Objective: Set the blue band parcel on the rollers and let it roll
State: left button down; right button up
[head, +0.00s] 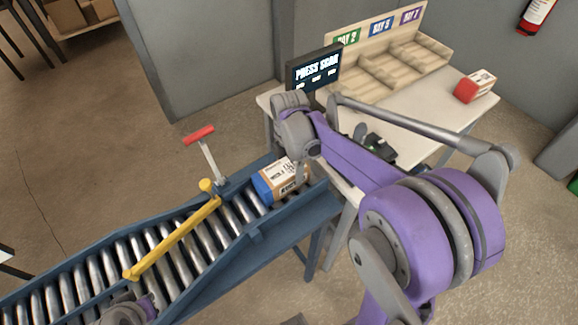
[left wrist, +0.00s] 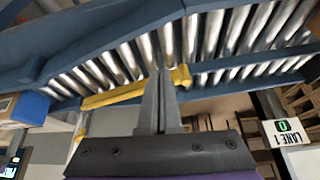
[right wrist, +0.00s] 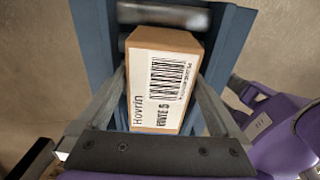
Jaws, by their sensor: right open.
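The blue band parcel (head: 278,183) is a small cardboard box with a blue end and a white label. It appears to lie on the rollers (head: 226,215) at the upper right end of the conveyor. My right gripper (head: 296,160) is directly over it, open. In the right wrist view the parcel (right wrist: 165,80) sits between the two fingers, with gaps at its sides. My left gripper (left wrist: 160,80) is shut, its fingertips close to the yellow bar (left wrist: 110,97); I cannot tell whether they touch it. In the head view the yellow bar (head: 172,238) slants over the rollers.
A red-handled lever (head: 200,135) stands at the conveyor's far side. Behind is a white table (head: 435,112) with a screen (head: 315,70), a wooden bay rack (head: 400,65) and a red-ended box (head: 475,86). The rollers between the parcel and the bar are clear.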

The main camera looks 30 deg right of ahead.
notch_tip(320, 180, up, 11)
jog(key=shift+p, duration=0.35)
